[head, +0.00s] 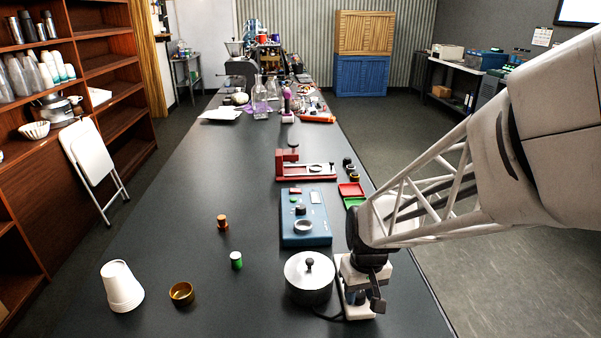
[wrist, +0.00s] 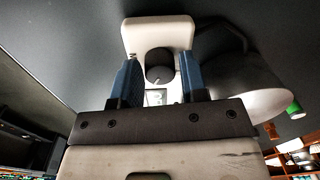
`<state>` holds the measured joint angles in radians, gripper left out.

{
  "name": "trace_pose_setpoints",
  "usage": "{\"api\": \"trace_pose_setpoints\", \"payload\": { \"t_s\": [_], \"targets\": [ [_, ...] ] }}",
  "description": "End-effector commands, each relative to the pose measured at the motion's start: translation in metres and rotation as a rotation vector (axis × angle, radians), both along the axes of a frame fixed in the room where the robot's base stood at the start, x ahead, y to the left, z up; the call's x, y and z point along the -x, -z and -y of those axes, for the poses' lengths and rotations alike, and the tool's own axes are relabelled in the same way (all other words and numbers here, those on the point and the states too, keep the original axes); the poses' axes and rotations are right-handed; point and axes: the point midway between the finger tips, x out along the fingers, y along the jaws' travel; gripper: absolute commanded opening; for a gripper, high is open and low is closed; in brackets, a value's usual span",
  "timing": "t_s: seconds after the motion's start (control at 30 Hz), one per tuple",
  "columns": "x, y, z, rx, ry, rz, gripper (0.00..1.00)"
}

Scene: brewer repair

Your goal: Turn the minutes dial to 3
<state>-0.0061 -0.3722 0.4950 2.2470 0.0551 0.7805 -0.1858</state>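A small white device (head: 361,316) stands at the near right of the black table, under my gripper (head: 365,291). In the wrist view the same white device (wrist: 158,32) carries a round dark dial (wrist: 159,68) and a small pale label or display (wrist: 156,97). My gripper (wrist: 160,75) is open, its two blue fingers on either side of the dial. A narrow gap seems to show on each side; I cannot tell whether either finger touches. The dial's numbers and setting are too small to read. In the head view my gripper hides the dial.
A lidded silver pot (head: 309,286) stands close left of the device, with a dark cable near it. A blue panel box (head: 304,235) and a red fixture (head: 291,174) lie farther back. A white cup (head: 121,287), brass bowl (head: 182,293) and green cylinder (head: 236,261) stand left.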

Motion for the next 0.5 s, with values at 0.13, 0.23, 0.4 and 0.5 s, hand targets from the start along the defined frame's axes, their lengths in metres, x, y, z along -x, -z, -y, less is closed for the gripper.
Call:
{"api": "trace_pose_setpoints", "payload": {
  "t_s": [0.13,0.23,0.4,0.5],
  "targets": [
    [-0.0003,-0.0007,0.0001,0.0,0.0,0.001,0.56],
    [-0.0004,-0.001,0.0001,0.0,-0.001,0.002,0.56],
    [-0.0006,-0.0019,0.0002,0.001,-0.001,0.002,0.56],
    [-0.0008,-0.0053,0.0003,0.001,-0.001,0.003,0.56]
  ]
}}
